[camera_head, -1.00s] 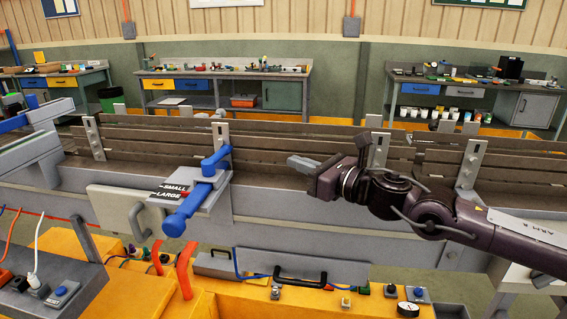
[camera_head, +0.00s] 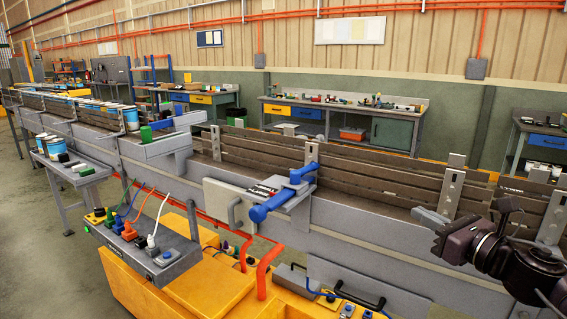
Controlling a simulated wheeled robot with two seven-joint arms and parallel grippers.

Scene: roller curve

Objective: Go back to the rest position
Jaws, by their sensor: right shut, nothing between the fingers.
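My right gripper (camera_head: 432,228) is at the right of the head view, in front of the conveyor's side rail. Its fingers are together with nothing between them, and it is apart from the blue lever. The blue lever (camera_head: 272,205) sits on the small plate with the SMALL and LARGE labels (camera_head: 265,190), on the conveyor's front side. My left gripper is not in view.
The long conveyor (camera_head: 350,222) runs across the view to the far left. A grey control panel (camera_head: 150,255) with plugs and an orange base (camera_head: 190,285) stand in front. Cans (camera_head: 56,146) stand on a side table at left. Floor at the far left is clear.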

